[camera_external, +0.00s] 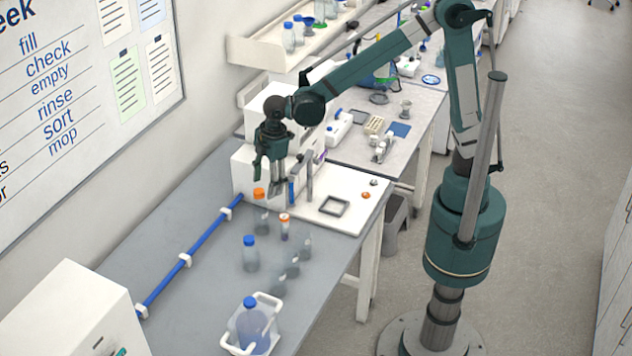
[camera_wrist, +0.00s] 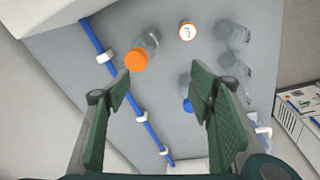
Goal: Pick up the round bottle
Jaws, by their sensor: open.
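My gripper (camera_external: 271,174) is open and empty, pointing down above the far part of the grey bench. In the wrist view its two fingers (camera_wrist: 160,88) stand wide apart. A clear bottle with an orange cap (camera_external: 262,219) stands just below my gripper. In the wrist view this bottle (camera_wrist: 151,40) lies ahead of the fingers, nearer the left one. A clear bottle with a blue cap (camera_external: 250,257) stands nearer the camera; its cap (camera_wrist: 187,105) shows between the fingers, partly hidden by the right one. I cannot tell which of these is the round bottle.
A small bottle with an orange-and-white cap (camera_external: 285,230) and several clear vessels (camera_external: 292,266) stand close by on the right. A blue rail (camera_external: 190,255) runs along the left. A blue-capped jug (camera_external: 253,326) sits in a white tray in front.

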